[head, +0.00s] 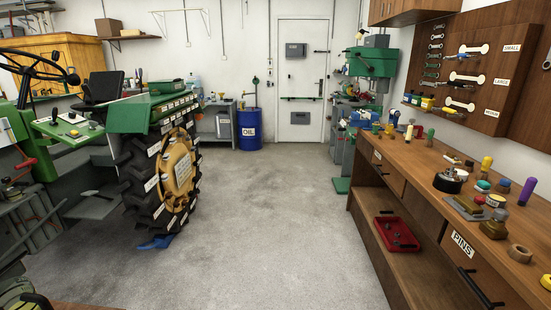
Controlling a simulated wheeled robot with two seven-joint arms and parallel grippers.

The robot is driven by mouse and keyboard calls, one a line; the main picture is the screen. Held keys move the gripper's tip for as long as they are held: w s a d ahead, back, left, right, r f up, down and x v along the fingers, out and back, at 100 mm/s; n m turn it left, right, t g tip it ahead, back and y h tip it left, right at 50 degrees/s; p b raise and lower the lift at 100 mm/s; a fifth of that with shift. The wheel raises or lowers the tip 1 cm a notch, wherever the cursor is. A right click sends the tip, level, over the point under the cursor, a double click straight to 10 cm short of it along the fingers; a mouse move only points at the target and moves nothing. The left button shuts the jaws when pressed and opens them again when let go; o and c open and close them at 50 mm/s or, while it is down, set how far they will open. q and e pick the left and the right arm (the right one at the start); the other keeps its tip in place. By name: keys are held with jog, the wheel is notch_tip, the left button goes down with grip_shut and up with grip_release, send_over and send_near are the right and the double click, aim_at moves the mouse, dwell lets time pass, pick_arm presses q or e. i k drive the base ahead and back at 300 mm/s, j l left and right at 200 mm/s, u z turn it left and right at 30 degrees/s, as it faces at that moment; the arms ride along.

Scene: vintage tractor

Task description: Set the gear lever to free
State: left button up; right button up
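A green vintage tractor (150,112) stands at the left, with a large black tyre (140,182) and yellow hub. Its black steering wheel (38,68) is at the upper left, near a dark seat (103,87). A green control panel (68,128) below the wheel carries small knobs and pale labels. A red lever-like part (22,162) sits low at the left edge, by a white plate. I cannot tell which part is the gear lever, or its setting; the labels are too small to read. Neither of my grippers is in view.
Open concrete floor (265,215) lies between tractor and workbench. A blue wedge (155,243) sits by the tyre. The wooden workbench (405,165) at the right holds many small parts, with a red tray (396,233) on its lower shelf. A blue oil drum (249,130) stands at the back.

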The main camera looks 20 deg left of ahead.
aim_at(85, 88)
jog(key=i+j+u, duration=0.1)
jog(key=i+u, duration=0.25)
jog(key=i+l+u, duration=0.1)
jog(key=i+u, duration=0.3)
jog(key=i, duration=0.2)
jog(key=i+l+u, duration=0.2)
jog(key=i+u, duration=0.15)
jog(key=i+l+u, duration=0.35)
jog(key=i, duration=0.2)
jog(key=i+l+u, duration=0.15)
jog(key=i+u, duration=0.2)
jog(key=i+l+u, duration=0.2)
jog(key=u, duration=0.15)
jog(key=i+l+u, duration=0.3)
